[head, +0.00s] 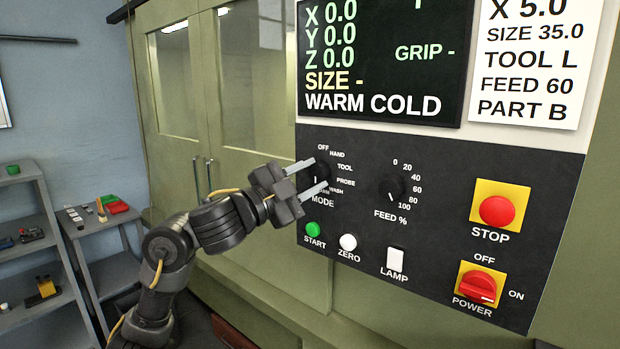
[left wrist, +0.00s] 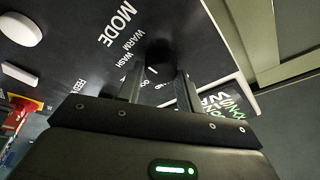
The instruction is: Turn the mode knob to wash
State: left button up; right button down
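The black mode knob (head: 320,172) is on the dark control panel, with OFF, HAND, TOOL, PROBE, WASH and WARM printed around it. A short white mark shows low on its face in the head view; which label it points to is unclear. My left gripper (head: 319,174) is at the knob with its fingers apart, one above and one below. In the left wrist view, the knob (left wrist: 160,52) shows beyond and between the fingertips (left wrist: 158,75). I cannot tell whether the fingers touch it. The WASH label (head: 336,191) is at the knob's lower right. My right gripper is out of view.
The feed knob (head: 390,188) is right of the mode knob. Below are the green START button (head: 313,229), white ZERO button (head: 348,242) and LAMP switch (head: 395,259). The red STOP button (head: 497,210) and POWER switch (head: 478,287) are farther right. Shelves (head: 30,215) stand far left.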

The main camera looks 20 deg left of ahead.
pick_arm(q)
jog(key=shift+c, duration=1.1)
jog(key=shift+d, duration=0.15)
jog(key=shift+c, duration=0.6)
jog(key=shift+n+t+y+p, duration=0.5)
jog(key=shift+n+t+p, duration=0.15)
jog(key=shift+n, duration=1.25)
jog(key=shift+f+n+t+y+p, duration=0.1)
jog(key=shift+n+t+y+p, duration=0.25)
jog(key=shift+n, duration=0.9)
jog(key=shift+n+t+y+p, duration=0.2)
jog(key=shift+n+y+p, duration=0.2)
jog(key=shift+n, duration=0.85)
jog(key=o, duration=1)
